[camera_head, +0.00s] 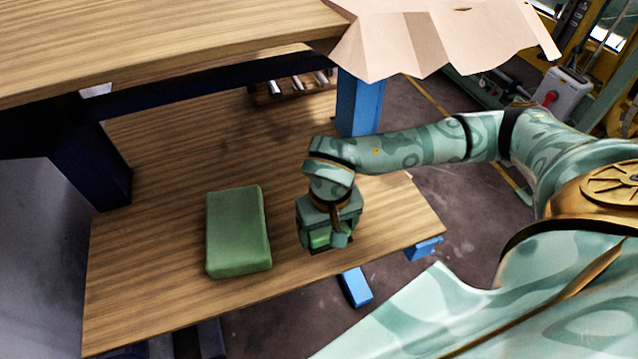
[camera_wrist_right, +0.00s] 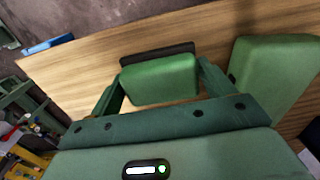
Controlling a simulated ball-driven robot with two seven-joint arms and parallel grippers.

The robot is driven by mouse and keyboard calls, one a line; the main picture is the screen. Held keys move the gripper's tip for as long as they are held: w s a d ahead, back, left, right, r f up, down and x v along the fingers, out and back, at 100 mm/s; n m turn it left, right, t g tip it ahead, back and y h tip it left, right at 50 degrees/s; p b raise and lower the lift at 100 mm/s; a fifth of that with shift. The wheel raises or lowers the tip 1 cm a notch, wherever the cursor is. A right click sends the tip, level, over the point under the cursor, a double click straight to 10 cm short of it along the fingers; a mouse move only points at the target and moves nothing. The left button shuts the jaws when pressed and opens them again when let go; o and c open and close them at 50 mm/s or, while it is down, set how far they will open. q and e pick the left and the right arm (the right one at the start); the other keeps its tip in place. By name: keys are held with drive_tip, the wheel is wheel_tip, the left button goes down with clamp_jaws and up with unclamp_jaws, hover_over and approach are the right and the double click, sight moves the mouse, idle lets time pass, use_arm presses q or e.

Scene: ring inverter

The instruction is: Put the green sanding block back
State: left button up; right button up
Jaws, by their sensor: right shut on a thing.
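The green sanding block (camera_wrist_right: 160,80) is between the fingers of my right gripper (camera_wrist_right: 160,84) in the right wrist view. A dark strip shows along its far edge. In the head view my right gripper (camera_head: 326,236) is over the right part of the lower wooden board (camera_head: 160,290), with a little of the sanding block (camera_head: 319,238) showing between its fingers. The gripper is shut on the block. I cannot tell whether the block touches the board. My left gripper is not in view.
A larger green block (camera_head: 237,230) lies on the board left of my right gripper; it also shows in the wrist view (camera_wrist_right: 272,85). An upper wooden top (camera_head: 150,40) overhangs the back. A blue post (camera_head: 359,103) stands behind my arm. The board's front left is clear.

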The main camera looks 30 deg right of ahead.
sight(319, 239)
drive_tip(key=shift+w+a+f, duration=0.25)
drive_tip(key=shift+w+f, duration=0.15)
drive_tip(key=shift+f, duration=0.2)
drive_tip(key=shift+w+a+f, duration=0.2)
drive_tip(key=shift+w+f, duration=0.2)
drive_tip(key=shift+f, duration=0.15)
wheel_tip(319, 239, down, 3)
drive_tip(key=shift+f+b, duration=0.1)
drive_tip(key=shift+b, duration=0.45)
drive_tip(key=o, duration=0.9)
wheel_tip(319, 239, up, 12)
drive_tip(key=shift+r+p, duration=0.1)
drive_tip(key=shift+p, duration=1.05)
